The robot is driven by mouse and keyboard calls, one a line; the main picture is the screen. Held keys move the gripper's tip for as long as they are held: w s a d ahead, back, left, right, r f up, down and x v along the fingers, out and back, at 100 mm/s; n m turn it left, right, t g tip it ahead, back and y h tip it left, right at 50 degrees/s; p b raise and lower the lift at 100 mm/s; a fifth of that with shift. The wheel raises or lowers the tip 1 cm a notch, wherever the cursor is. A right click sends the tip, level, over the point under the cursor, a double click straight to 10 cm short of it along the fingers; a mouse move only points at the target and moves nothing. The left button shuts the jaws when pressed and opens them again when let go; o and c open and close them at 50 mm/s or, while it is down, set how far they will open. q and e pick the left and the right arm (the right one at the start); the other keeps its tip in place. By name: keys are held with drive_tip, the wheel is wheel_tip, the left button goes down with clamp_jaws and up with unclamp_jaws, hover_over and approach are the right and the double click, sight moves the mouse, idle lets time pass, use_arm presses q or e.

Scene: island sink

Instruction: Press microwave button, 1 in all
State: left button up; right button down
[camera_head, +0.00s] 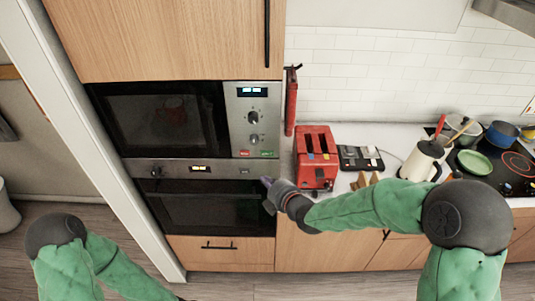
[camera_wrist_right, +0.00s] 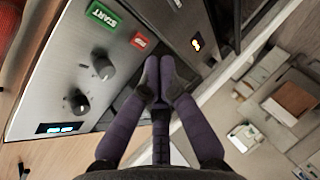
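The built-in microwave (camera_head: 165,118) has a dark glass door and a steel control panel (camera_head: 239,105) on its right. The panel carries a lit display, two knobs, a red button (camera_head: 244,153) and a green button (camera_head: 267,153). In the right wrist view the green button (camera_wrist_right: 102,17) reads START, and the red button (camera_wrist_right: 139,41) is beside it. My right gripper (camera_head: 267,182) is just below the buttons, in front of the lower oven's top edge. Its fingertips (camera_wrist_right: 159,66) look closed together and empty, apart from both buttons. My left gripper is out of view.
A lower oven (camera_head: 215,210) sits under the microwave. On the counter to the right are a red toaster (camera_head: 316,160), a black-and-white item (camera_head: 360,158), a kettle (camera_head: 421,162) and pots near the hob. The floor in front is clear.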

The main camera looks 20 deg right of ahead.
drive_tip(key=shift+w, duration=0.15)
approach(262, 156)
drive_tip(key=a+f+x, duration=0.1)
drive_tip(key=x, duration=0.4)
drive_tip(key=shift+d+r, duration=0.25)
drive_tip(key=shift+r, duration=0.1)
drive_tip(key=shift+w, duration=0.1)
idle(1.2)
drive_tip(key=shift+w+d+b, duration=0.1)
drive_tip(key=shift+w+b, duration=0.25)
drive_tip(key=shift+b, duration=0.2)
